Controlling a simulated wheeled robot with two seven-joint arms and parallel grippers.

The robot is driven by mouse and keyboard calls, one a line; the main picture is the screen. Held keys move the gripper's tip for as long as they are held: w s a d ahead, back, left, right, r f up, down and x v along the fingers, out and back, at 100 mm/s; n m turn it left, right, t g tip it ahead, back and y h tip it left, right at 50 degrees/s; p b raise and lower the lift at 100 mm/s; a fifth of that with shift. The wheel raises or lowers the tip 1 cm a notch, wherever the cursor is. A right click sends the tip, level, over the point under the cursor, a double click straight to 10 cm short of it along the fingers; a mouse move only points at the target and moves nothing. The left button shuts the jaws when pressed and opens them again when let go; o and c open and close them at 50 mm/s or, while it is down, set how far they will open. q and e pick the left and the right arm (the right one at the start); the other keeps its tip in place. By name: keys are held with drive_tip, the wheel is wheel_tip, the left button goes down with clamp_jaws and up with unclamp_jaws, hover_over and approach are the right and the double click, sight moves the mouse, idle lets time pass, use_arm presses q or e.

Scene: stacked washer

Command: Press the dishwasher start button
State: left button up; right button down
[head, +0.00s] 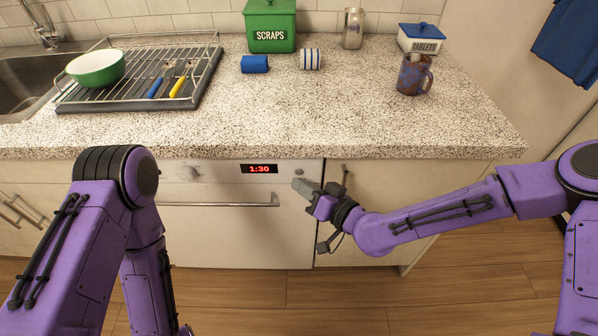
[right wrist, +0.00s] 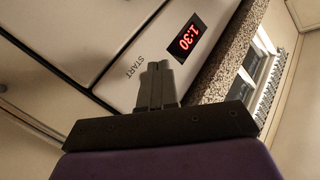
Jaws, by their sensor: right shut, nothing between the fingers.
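The dishwasher (head: 225,235) is set under the counter, with a red 1:30 display (head: 259,169) on its top panel. A small round grey button (head: 299,172) is right of the display. In the right wrist view the START label (right wrist: 135,65) and the display (right wrist: 187,42) show, but the fingers seem to hide the button. My right gripper (head: 297,184) is shut and empty, its tips at the panel just below the button; the fingertips (right wrist: 157,67) lie beside the label. I cannot tell whether they touch. My left arm hangs in front, its gripper out of view.
The dishwasher handle (head: 218,204) runs below the panel. The counter (head: 330,125) overhangs it and carries a dish rack (head: 130,103), a green scraps tin (head: 270,28) and a mug (head: 413,75). A cabinet door (head: 380,190) is to the right.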

idle(0.7)
drive_tip(key=shift+w, duration=0.45)
